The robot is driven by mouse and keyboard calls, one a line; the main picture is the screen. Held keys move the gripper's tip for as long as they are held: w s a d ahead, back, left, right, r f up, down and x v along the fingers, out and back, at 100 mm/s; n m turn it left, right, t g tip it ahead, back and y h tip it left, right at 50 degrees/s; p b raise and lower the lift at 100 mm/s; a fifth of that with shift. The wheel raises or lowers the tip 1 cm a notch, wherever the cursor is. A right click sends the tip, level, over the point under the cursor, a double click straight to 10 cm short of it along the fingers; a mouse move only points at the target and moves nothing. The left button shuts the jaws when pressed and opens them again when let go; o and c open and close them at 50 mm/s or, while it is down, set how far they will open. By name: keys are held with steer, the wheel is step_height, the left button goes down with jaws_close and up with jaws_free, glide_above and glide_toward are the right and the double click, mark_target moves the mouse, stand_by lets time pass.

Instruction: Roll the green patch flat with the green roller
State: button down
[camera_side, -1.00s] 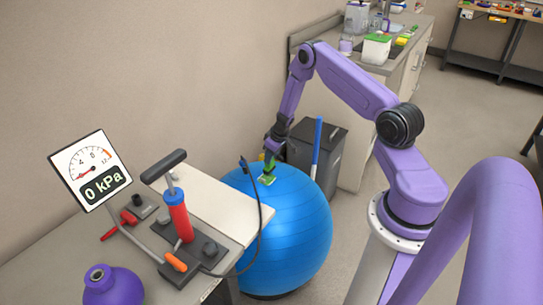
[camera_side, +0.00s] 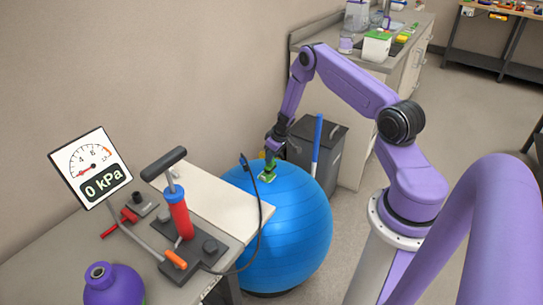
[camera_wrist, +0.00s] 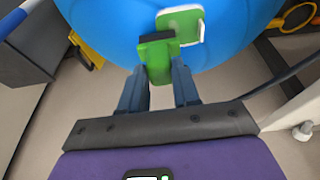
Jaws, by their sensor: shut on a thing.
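The blue ball (camera_side: 290,235) stands on the floor beside the bench. The green patch with a pale rim lies on top of the ball; it shows in the wrist view (camera_wrist: 187,20). My gripper (camera_wrist: 159,76) is shut on the green roller (camera_wrist: 157,62), with one finger on each side of its green body. In the side view my gripper (camera_side: 271,158) is low over the ball's top, at the patch. In the wrist view the roller's dark-edged far end overlaps the patch's near left part. I cannot tell whether the roller presses on the patch.
A bench (camera_side: 215,198) with a red pump (camera_side: 180,215), a gauge (camera_side: 92,168) reading 0 kPa and a purple kettlebell (camera_side: 113,287) stands left of the ball. A black hose (camera_side: 259,215) hangs close to the ball. A dark bin (camera_side: 328,150) stands behind it.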

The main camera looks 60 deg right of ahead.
steer(key=shift+d, duration=0.85)
steer(key=shift+s+a+f, duration=0.1)
steer(key=shift+a+f, duration=0.05)
steer(key=shift+a, duration=0.5)
steer(key=shift+a+f, duration=0.1)
steer(key=shift+a, duration=0.5)
steer(key=shift+s+d, duration=0.1)
steer(key=shift+d, duration=1.2)
steer(key=shift+a+r, duration=0.2)
steer(key=shift+a, duration=1.05)
steer(key=shift+d, duration=0.95)
steer(key=shift+d+f, duration=0.1)
steer(key=shift+d, duration=0.2)
steer(key=shift+a, duration=1.25)
